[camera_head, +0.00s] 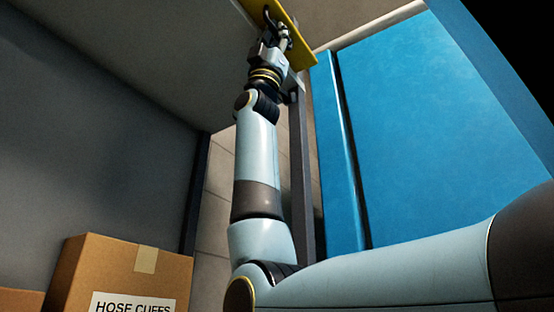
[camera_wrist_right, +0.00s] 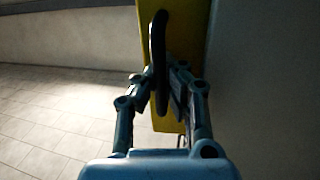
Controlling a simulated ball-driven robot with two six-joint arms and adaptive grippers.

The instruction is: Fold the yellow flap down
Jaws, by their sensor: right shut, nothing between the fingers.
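The yellow flap (camera_head: 299,42) is a narrow yellow panel high at the top of the head view, cut off by the frame edge. In the wrist view the flap (camera_wrist_right: 186,38) runs up behind the fingers and carries a dark loop-shaped handle (camera_wrist_right: 158,45). My right gripper (camera_head: 278,28) is raised to the flap's face. In the wrist view my right gripper (camera_wrist_right: 167,88) is shut and empty, its fingertips overlapping the handle's lower part; I cannot tell whether they touch it. My left gripper is out of view.
A cardboard box (camera_head: 122,275) labelled "HOSE CUFFS" stands at lower left, beside part of another box (camera_head: 20,301). A large blue panel (camera_head: 430,130) fills the right. A dark upright post (camera_head: 302,165) stands behind my arm. A tiled surface (camera_wrist_right: 45,130) shows in the wrist view.

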